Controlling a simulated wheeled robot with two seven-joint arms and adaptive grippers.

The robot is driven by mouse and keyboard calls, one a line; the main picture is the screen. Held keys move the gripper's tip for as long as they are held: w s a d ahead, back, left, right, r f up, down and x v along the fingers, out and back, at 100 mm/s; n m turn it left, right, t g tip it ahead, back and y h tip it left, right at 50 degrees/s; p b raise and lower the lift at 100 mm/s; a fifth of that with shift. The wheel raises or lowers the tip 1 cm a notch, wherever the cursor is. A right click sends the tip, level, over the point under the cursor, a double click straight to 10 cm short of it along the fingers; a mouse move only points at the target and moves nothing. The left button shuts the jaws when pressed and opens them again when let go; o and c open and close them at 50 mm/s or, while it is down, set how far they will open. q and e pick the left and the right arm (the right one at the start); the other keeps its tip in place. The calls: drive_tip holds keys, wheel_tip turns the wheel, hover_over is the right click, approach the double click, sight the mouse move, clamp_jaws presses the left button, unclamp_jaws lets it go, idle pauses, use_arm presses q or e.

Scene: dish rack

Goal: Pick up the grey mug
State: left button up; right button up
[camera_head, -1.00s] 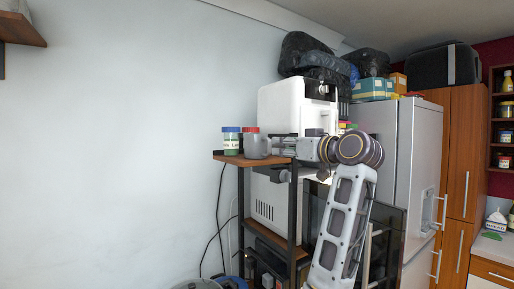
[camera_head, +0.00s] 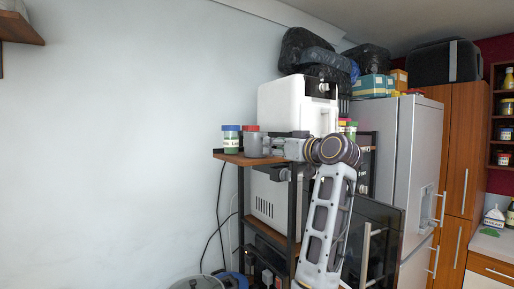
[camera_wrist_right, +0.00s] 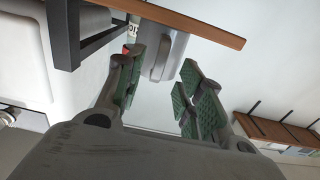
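The grey mug (camera_head: 254,146) stands on the small wooden shelf top, near its left end, with a red lid (camera_head: 251,128) showing just behind it. My right gripper (camera_head: 268,144) reaches in from the right and is at the mug's right side; its tips overlap the mug there. In the right wrist view the mug (camera_wrist_right: 168,55) shows between the two green-padded fingers of my right gripper (camera_wrist_right: 164,68). The fingers are apart, with visible gaps to the mug, so the gripper is open. My left gripper is out of view.
A blue-lidded jar with green contents (camera_head: 231,140) stands left of the mug. The wooden shelf top (camera_head: 232,157) sits on a dark frame. A white appliance (camera_head: 290,103) rises behind my right arm.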

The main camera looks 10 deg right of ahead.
sight(259, 145)
drive_tip(key=shift+f+p+x, duration=0.2)
drive_tip(key=shift+p+x, duration=0.7)
drive_tip(key=shift+x, duration=1.2)
drive_tip(key=shift+d, duration=0.1)
clamp_jaws()
drive_tip(key=shift+r, duration=0.1)
